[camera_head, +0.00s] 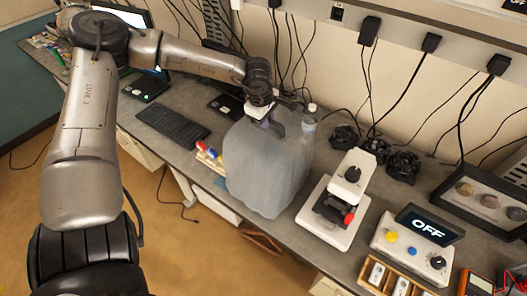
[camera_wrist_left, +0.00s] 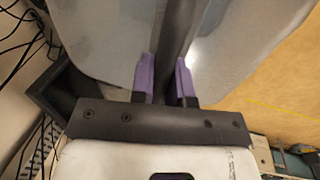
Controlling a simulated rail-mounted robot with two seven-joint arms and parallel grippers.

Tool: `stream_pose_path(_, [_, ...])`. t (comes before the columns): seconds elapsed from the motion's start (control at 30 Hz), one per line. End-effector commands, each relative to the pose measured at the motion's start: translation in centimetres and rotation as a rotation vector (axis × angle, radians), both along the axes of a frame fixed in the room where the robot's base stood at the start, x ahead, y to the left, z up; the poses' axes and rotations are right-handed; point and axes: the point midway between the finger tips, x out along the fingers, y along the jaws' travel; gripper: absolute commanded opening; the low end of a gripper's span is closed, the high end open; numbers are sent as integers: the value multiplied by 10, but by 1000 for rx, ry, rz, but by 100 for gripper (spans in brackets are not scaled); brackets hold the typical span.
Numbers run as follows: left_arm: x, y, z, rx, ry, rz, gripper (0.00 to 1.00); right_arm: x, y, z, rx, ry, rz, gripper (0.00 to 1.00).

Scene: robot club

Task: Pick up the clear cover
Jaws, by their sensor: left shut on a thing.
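The clear cover (camera_head: 262,170) is a large, cloudy, see-through grey shell at the middle of the bench. My left gripper (camera_head: 268,118) reaches it from above and is shut at its top. In the left wrist view its two purple fingers (camera_wrist_left: 166,80) close on a dark upright bar (camera_wrist_left: 178,35), which looks like the cover's handle. The clear walls (camera_wrist_left: 105,40) spread to both sides of the bar. I cannot tell whether the cover's lower edge touches the bench. My right gripper is not in view.
A white microscope-like device (camera_head: 338,205) stands just right of the cover. A control box with an "OFF" screen (camera_head: 425,225) is farther right. Small coloured bottles (camera_head: 208,155) and a keyboard (camera_head: 172,125) lie to the left. Black fans (camera_head: 375,150) and hanging cables are behind.

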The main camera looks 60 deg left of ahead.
Motion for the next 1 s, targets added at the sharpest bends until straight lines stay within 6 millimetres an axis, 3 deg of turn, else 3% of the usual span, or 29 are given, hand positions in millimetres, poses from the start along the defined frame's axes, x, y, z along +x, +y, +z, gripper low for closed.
stream_pose_path(0.27, [1,0,5,0,-4,0,0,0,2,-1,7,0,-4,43])
stream_pose_path(0.47, [1,0,22,1,-7,1,0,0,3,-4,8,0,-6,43])
stream_pose_path(0.57, [2,0,41,2,-9,1,0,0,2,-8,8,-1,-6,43])
stream_pose_path(1.0, [0,0,171,4,-6,1,0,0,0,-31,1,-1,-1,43])
